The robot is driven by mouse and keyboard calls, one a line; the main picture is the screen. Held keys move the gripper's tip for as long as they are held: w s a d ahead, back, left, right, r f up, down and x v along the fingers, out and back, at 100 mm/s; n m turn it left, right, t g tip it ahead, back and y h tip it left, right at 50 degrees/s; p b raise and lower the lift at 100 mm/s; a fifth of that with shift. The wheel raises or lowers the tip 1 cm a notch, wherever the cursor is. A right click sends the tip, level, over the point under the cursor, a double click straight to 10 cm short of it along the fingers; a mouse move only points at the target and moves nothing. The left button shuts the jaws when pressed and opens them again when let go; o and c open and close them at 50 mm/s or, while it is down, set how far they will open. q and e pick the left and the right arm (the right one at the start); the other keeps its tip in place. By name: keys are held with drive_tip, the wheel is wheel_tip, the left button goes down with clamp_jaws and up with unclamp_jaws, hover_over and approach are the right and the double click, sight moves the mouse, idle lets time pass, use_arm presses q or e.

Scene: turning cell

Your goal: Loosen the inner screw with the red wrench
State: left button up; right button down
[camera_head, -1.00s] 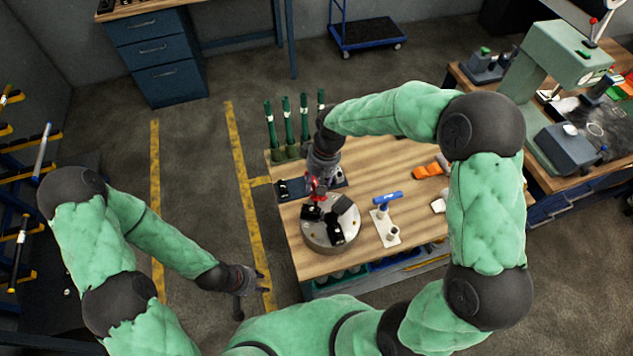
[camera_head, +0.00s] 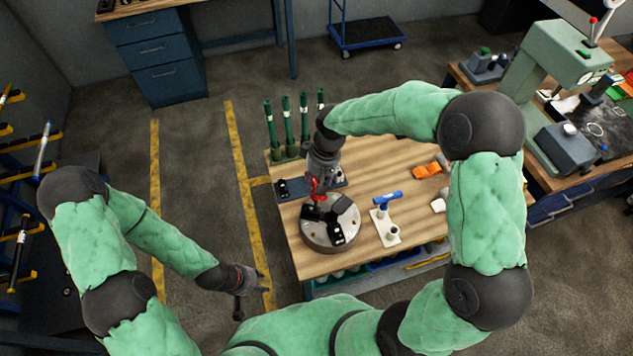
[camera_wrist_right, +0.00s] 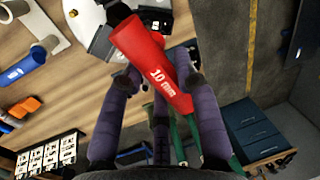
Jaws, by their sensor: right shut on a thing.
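My right gripper (camera_head: 319,178) is shut on the red wrench (camera_head: 319,187), over the back-left part of the round grey chuck (camera_head: 330,244). In the right wrist view the wrench (camera_wrist_right: 158,68), marked "10 mm", lies between my purple fingers (camera_wrist_right: 160,88), its far end pointing to the chuck (camera_wrist_right: 88,14). Black jaw blocks (camera_head: 337,234) sit on the chuck face. The inner screw is not discernible, and whether the wrench tip is seated on it cannot be told. My left gripper (camera_head: 256,290) is open and empty, low over the floor left of the table.
A blue-handled tool (camera_head: 388,198) stands in a pale holder (camera_head: 386,230) right of the chuck. Orange parts (camera_head: 428,171) lie farther right on the wooden table (camera_head: 395,160). Green upright cylinders (camera_head: 287,125) line the back-left edge. A dark tray (camera_head: 292,190) lies behind the chuck.

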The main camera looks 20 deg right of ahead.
drive_tip(key=shift+f+b, duration=0.45)
drive_tip(key=shift+f, duration=0.15)
idle(0.9)
drive_tip(key=shift+n+p, duration=0.35)
drive_tip(key=shift+n, duration=0.55)
drive_tip(key=shift+w+a+n+g, duration=0.1)
drive_tip(key=shift+n+g, duration=0.2)
drive_tip(key=shift+n, duration=0.2)
drive_tip(key=shift+n+h+p, duration=0.3)
drive_tip(key=shift+n+p, duration=0.15)
drive_tip(key=shift+n, duration=0.95)
drive_tip(key=shift+a, duration=0.1)
